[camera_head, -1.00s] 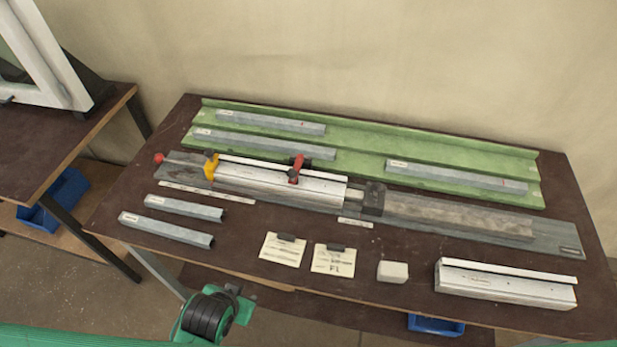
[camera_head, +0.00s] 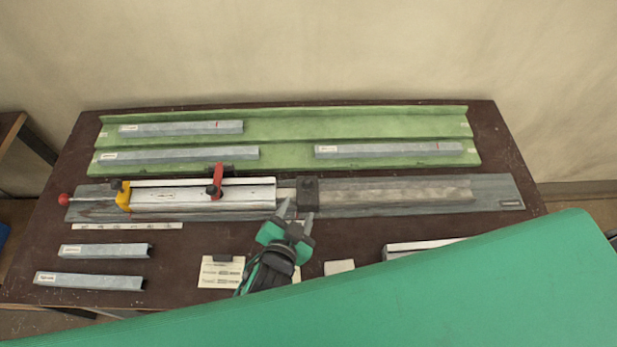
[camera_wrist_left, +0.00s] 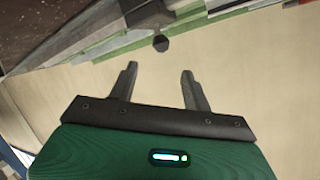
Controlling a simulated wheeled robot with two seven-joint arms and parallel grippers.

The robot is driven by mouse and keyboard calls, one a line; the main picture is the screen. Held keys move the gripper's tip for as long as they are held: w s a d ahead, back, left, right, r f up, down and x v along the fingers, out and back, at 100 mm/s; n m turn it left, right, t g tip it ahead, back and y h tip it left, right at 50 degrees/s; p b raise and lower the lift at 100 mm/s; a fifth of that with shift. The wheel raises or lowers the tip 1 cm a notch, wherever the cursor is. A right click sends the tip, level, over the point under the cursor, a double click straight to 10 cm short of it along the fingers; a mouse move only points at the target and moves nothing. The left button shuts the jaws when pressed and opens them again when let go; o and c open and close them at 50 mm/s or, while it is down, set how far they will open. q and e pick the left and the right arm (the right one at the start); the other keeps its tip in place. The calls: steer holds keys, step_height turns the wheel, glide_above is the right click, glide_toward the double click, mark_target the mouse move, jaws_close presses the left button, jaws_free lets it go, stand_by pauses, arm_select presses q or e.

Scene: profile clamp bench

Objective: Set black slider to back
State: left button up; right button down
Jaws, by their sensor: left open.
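The black slider (camera_head: 307,192) is a dark block across the grey rail (camera_head: 400,192), just right of the white clamp section. My left gripper (camera_head: 296,214) is open and empty in front of the slider, its two fingers pointing toward it. I cannot tell from the head view whether they touch it. In the left wrist view the open fingers of my left gripper (camera_wrist_left: 159,70) have nothing between them. A dark knob (camera_wrist_left: 160,43) shows just beyond them, and a dark block (camera_wrist_left: 150,14) lies further up. My right gripper is not in view.
A red lever (camera_head: 217,178) stands on the white section, and a yellow clamp (camera_head: 123,196) and red ball (camera_head: 64,199) are at its left. A green tray (camera_head: 290,138) with grey profiles lies behind. Paper cards and a pale block (camera_head: 339,267) lie in front.

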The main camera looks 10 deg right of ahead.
mark_target(307, 186)
arm_select(q)
steer(key=p+x, duration=0.2)
steer(key=x, duration=0.8)
steer(key=shift+w, duration=0.15)
steer(key=shift+w+d+f, duration=0.1)
steer(key=shift+w+d, duration=0.1)
steer(key=shift+w, duration=0.1)
steer(key=shift+w+d+f, duration=0.1)
steer(key=shift+w, duration=0.15)
steer(key=shift+f, duration=0.1)
jaws_close()
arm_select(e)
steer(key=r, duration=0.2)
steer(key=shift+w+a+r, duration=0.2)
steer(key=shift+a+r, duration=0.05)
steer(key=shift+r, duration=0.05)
